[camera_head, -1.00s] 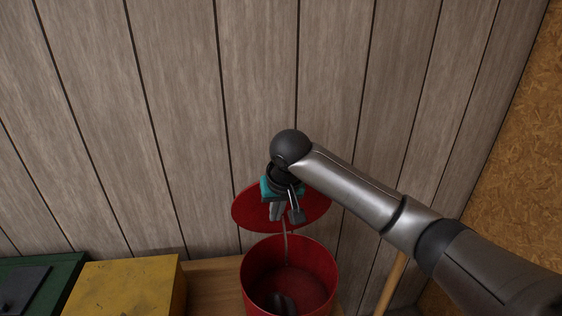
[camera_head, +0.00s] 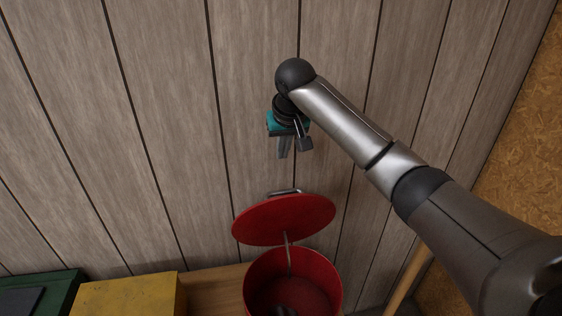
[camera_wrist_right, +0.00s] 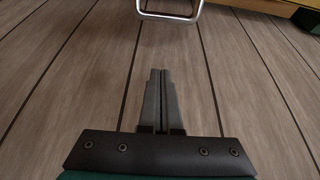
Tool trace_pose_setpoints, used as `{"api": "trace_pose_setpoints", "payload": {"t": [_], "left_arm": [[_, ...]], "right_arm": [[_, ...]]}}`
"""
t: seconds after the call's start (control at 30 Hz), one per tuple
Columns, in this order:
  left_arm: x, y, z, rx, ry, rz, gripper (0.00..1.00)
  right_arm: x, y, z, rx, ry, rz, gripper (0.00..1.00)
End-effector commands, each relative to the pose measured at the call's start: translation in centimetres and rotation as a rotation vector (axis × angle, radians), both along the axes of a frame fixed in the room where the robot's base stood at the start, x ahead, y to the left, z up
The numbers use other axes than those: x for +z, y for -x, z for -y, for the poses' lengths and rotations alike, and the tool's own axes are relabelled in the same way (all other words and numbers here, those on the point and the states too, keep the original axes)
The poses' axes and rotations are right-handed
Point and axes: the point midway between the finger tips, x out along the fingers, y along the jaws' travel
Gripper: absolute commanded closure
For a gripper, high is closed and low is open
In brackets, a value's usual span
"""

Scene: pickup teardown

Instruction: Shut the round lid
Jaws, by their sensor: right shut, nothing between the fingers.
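The round red lid (camera_head: 284,221) stands raised and tilted behind a red bin (camera_head: 293,268), joined to it by a thin metal rod. A metal handle (camera_head: 284,192) shows at the lid's upper back edge. The bin's mouth is open, with something dark inside that I cannot make out. My right gripper (camera_head: 283,153) is shut and empty, above the lid and apart from it, in front of the plank wall. In the right wrist view its closed fingers (camera_wrist_right: 159,75) point toward the metal handle (camera_wrist_right: 170,8) at the top edge. My left gripper is not in view.
A yellow box (camera_head: 125,296) and a dark green case (camera_head: 40,291) stand left of the bin on a wooden surface (camera_head: 212,287). The grey plank wall (camera_head: 160,130) is close behind. A wooden pole (camera_head: 409,276) leans at the right, near a chipboard wall (camera_head: 515,150).

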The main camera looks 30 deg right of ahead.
Motion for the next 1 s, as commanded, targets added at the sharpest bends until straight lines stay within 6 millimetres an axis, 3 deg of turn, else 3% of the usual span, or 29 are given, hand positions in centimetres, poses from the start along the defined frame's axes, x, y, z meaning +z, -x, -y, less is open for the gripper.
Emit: {"api": "trace_pose_setpoints", "payload": {"t": [0.3,0.57,1.0], "left_arm": [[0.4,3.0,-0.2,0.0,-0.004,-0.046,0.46],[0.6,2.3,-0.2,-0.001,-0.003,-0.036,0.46],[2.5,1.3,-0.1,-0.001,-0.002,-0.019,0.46]], "right_arm": [[-5.0,-2.0,0.5,-0.002,0.0,-0.005,1.0],[-8.4,-3.6,0.8,-0.001,-0.001,-0.003,1.0],[-8.7,-0.2,0.1,0.0,0.002,-0.001,1.0]]}}
